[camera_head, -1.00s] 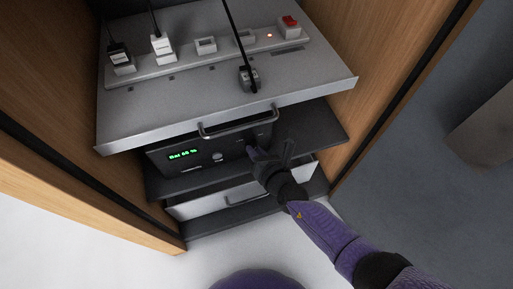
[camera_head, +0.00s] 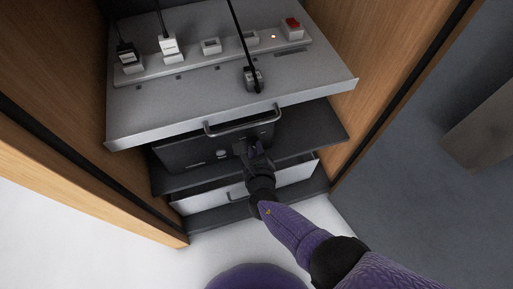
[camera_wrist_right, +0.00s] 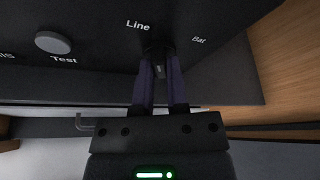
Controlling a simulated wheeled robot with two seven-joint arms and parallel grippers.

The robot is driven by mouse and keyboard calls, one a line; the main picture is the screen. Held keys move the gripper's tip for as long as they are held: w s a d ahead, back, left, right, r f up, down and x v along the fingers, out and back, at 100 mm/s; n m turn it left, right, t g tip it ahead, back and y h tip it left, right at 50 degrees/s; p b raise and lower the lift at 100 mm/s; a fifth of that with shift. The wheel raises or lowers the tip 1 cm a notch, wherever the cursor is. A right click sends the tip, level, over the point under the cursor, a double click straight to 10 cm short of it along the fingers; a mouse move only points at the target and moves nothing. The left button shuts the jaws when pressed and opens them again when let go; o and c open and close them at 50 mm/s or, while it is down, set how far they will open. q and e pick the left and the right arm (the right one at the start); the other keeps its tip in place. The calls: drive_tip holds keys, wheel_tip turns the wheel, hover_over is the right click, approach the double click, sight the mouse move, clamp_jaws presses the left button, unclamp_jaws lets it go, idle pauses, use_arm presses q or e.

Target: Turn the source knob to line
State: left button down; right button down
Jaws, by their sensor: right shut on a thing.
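The dark source knob (camera_wrist_right: 158,48) sits on the black front panel (camera_wrist_right: 105,70) between the printed words "Line" and "Bat" in the right wrist view. My right gripper (camera_wrist_right: 161,68) is shut on the knob, one finger on each side. The fingers hide most of the knob, so I cannot tell exactly where it points. In the head view my right gripper (camera_head: 255,150) reaches to the right part of the panel, below the shelf handle. The panel's display shows no lit text. My left gripper is not in view.
A round grey Test button (camera_wrist_right: 53,42) is left of the knob. Above is a grey pull-out shelf (camera_head: 200,105) with a handle (camera_head: 243,124) and a power strip with a red switch (camera_head: 292,24). A light drawer (camera_head: 205,198) sits below. Wooden cabinet walls stand on both sides.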

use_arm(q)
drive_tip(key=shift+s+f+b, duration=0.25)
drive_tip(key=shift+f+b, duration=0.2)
use_arm(e)
drive_tip(key=shift+f+n+t+h, duration=0.15)
drive_tip(key=shift+n+t+h, duration=0.4)
drive_tip(key=shift+n, duration=0.55)
drive_tip(key=shift+a+h, duration=0.1)
drive_tip(key=shift+h, duration=0.15)
drive_tip(key=c, duration=0.6)
unclamp_jaws()
drive_tip(key=shift+c, duration=0.2)
use_arm(q)
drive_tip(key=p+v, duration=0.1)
drive_tip(key=p, duration=0.1)
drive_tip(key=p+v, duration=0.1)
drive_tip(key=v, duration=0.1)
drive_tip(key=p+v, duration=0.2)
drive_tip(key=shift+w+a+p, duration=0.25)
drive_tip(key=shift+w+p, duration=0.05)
use_arm(e)
drive_tip(key=v, duration=1)
drive_tip(key=shift+s, duration=0.1)
